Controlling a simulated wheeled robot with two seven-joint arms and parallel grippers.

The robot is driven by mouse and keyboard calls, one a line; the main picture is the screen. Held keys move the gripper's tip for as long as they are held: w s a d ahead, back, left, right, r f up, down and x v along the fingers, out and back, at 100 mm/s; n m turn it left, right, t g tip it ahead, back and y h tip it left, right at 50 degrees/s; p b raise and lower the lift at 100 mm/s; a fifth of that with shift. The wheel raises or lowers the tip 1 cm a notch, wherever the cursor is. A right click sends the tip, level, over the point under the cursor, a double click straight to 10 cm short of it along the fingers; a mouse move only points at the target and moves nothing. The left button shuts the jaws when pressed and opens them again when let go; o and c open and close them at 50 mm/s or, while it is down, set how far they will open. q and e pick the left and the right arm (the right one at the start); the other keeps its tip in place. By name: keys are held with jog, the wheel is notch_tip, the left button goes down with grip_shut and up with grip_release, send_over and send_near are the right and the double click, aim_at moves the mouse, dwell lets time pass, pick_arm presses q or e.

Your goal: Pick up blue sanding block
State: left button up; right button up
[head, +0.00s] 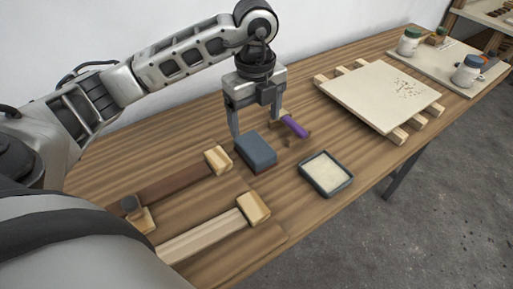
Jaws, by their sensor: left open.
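The blue sanding block (256,150) lies on the wooden workbench (330,215), with a brown lower layer showing under its blue-grey top. My left gripper (254,130) points down just behind and above the block. Its two fingers are spread apart, with nothing seen between them. One finger comes down by the block's far left corner, the other by a purple-handled tool. I cannot tell whether a finger touches the block. My right gripper does not show.
A purple-handled tool (293,126) lies right behind the block. A shallow dark tray (347,182) with pale content stands to the right. Wooden clamps (218,159) lie left and in front. A pale board (360,92) rests on slats; jars (408,42) stand beyond it.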

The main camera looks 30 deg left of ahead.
aim_at(255, 145)
pick_arm(q)
notch_tip(255, 145, down, 9)
jog(key=shift+a+r+p, duration=0.1)
jog(key=shift+p, duration=0.45)
jog(key=c, duration=1.1)
